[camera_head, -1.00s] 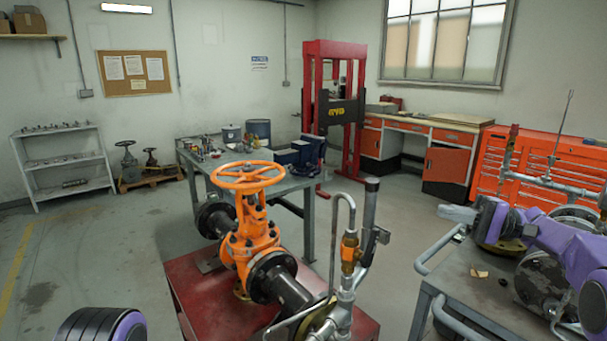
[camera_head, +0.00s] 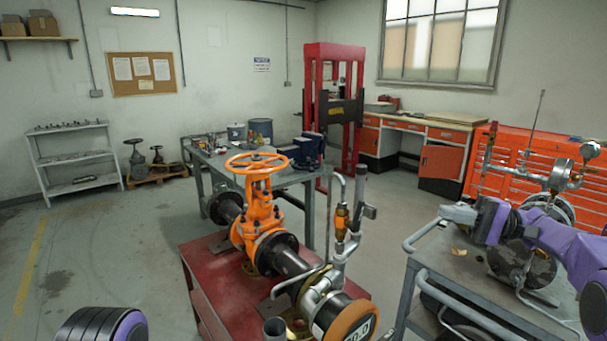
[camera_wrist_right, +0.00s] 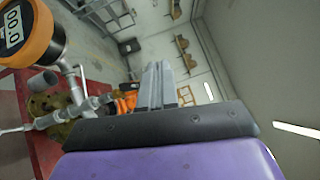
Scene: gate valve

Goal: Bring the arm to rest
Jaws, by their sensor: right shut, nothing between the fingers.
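My right arm comes in from the right in the head view, purple and grey. Its right gripper (camera_head: 457,213) points left above the grey cart, clear of the valve. In the right wrist view the two grey fingers (camera_wrist_right: 160,86) are together with nothing between them. The orange gate valve (camera_head: 258,215) with its orange handwheel (camera_head: 257,163) stands upright on the red stand (camera_head: 205,295), well left of the gripper. My left gripper is out of view; a dark ribbed part of my own body shows at the bottom left.
A digital gauge (camera_head: 350,322) with an orange rim sits at the pipe's near end; it also shows in the right wrist view (camera_wrist_right: 30,32). The grey cart (camera_head: 420,262) carries piping under my right arm. Open floor (camera_head: 110,255) lies left of the red stand.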

